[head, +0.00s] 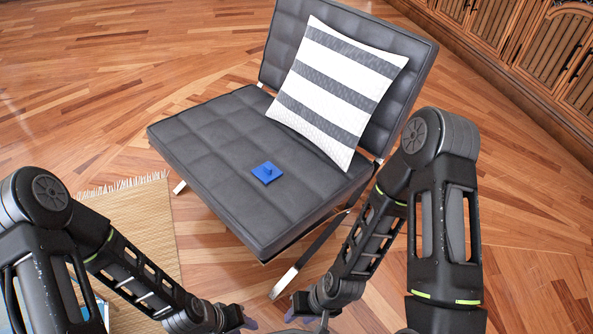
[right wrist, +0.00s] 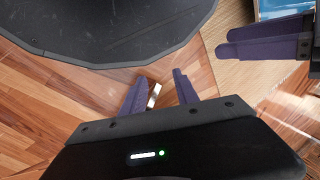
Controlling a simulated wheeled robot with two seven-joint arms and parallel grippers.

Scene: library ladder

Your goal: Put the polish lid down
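The lid, a small blue square plate with a raised knob (head: 267,173), lies on the dark grey tufted seat of a lounge chair (head: 215,135), knob up. No gripper is near it. My right gripper (head: 307,319) is low at the bottom of the head view, in front of the chair. In the right wrist view its two purple fingers (right wrist: 160,93) stand apart with nothing between them. My left gripper (head: 248,322) is at the bottom edge, left of the right one. Its purple fingers also show in the right wrist view (right wrist: 268,40), seen side-on, so their gap is unclear.
A striped grey and white cushion (head: 338,90) leans on the chair's backrest. A woven mat (head: 135,225) lies on the wooden floor at left, with something blue (head: 97,308) partly hidden by my left arm. Wooden cabinets (head: 530,45) line the upper right. Floor right of the chair is clear.

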